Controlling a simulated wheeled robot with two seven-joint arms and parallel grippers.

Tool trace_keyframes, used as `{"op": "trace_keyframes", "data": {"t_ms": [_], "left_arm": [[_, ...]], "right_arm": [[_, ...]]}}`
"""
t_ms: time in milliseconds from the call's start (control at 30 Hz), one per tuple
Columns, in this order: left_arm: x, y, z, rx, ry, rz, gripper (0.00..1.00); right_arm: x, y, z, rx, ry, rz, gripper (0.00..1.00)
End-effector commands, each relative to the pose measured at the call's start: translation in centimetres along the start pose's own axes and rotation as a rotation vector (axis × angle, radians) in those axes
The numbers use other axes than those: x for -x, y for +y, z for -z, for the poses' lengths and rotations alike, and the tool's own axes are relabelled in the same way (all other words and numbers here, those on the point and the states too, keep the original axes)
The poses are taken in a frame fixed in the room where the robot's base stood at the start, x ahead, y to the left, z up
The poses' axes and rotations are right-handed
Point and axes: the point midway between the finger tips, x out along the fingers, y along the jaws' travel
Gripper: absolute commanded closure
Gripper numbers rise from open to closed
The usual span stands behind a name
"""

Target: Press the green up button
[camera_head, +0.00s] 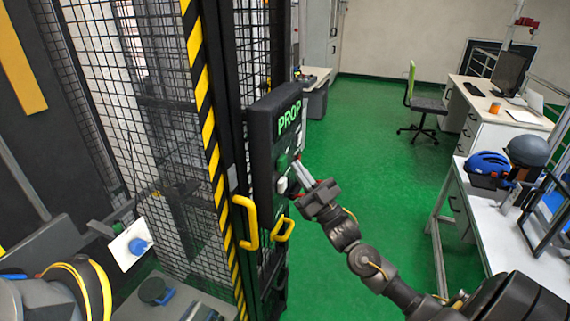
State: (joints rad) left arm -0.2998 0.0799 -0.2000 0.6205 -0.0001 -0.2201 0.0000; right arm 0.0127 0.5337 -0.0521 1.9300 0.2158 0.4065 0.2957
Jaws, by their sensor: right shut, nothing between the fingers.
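The dark control box (262,125) with green lettering stands upright on the tower's frame near the middle of the view. A green round button (282,162) shows on its face, below the lettering, with a pale round button (282,185) under it. My right gripper (298,168) is shut and empty. Its fingertips point up and left at the box face, close to the right of the green button. I cannot tell whether they touch anything. Part of my left arm shows at the lower left, but I cannot make out its gripper.
A mesh cage (150,100) with a yellow-and-black striped post fills the left. Yellow handles (247,222) stick out below the box. A white table (500,225) with a blue helmet (488,168) stands at the right. The green floor (370,130) between is clear.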

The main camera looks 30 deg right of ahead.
Motion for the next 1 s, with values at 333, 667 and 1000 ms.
{"op": "trace_keyframes", "data": {"t_ms": [333,667,1000], "left_arm": [[0.00,-0.01,-0.04,0.000,-0.001,0.000,0.30],[-0.01,-0.01,-0.06,0.000,-0.001,0.000,0.30],[-0.03,-0.01,-0.07,0.000,-0.001,0.000,0.30]], "right_arm": [[-0.01,0.00,0.00,0.000,0.000,0.000,1.00],[-0.09,-0.06,-0.06,0.000,0.000,0.000,1.00],[-0.59,-0.43,-0.39,0.000,0.000,-0.001,1.00]]}}
